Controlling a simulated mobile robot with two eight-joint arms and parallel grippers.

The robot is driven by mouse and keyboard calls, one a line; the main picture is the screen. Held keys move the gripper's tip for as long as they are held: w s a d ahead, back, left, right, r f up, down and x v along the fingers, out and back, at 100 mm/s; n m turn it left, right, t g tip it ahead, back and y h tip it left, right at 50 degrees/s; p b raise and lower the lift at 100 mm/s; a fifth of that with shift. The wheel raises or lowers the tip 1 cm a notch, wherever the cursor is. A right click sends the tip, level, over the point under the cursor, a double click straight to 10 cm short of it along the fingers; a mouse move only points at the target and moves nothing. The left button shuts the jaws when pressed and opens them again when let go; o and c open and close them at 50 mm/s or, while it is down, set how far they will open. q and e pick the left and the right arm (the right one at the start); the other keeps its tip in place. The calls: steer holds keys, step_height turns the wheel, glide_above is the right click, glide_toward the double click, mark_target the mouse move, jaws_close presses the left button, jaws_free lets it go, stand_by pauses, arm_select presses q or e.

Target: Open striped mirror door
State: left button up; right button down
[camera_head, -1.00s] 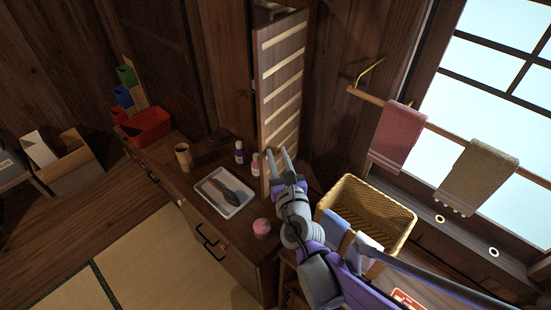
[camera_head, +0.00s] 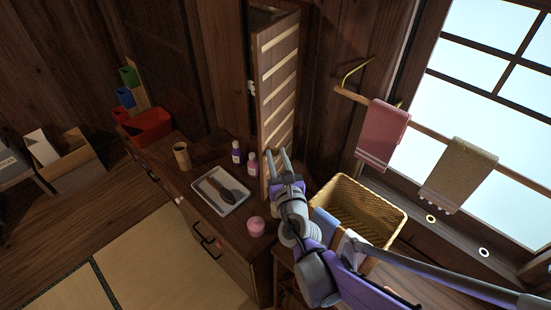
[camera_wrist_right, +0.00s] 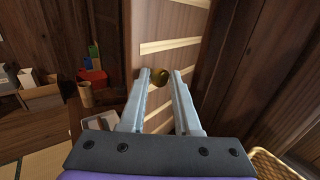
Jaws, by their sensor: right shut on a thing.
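The striped mirror door (camera_head: 281,75) is a tall dark wood panel with pale slats, standing at the back of the dresser. It stands ajar, with a dark gap showing along its left side and top. The knob is hidden in the head view. My left gripper is not in view.
On the dresser are a tray with a brush (camera_head: 222,190), a pink jar (camera_head: 256,227), two small bottles (camera_head: 252,163), a wooden cup (camera_head: 182,156) and a red box (camera_head: 149,126). Towels hang on a rail.

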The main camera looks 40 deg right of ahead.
steer(key=shift+d+r+h, duration=0.3)
steer(key=shift+d+r, duration=0.05)
steer(key=shift+d, duration=0.15)
steer(key=c, duration=0.9)
jaws_free()
steer(key=shift+w+d, duration=0.1)
steer(key=shift+o, duration=1.2)
steer(key=shift+w+d+f, duration=0.15)
steer(key=shift+d+f, duration=0.05)
steer(key=shift+d, duration=0.1)
steer(key=shift+a, duration=0.1)
steer(key=shift+s+a, duration=0.15)
steer(key=shift+s, duration=0.05)
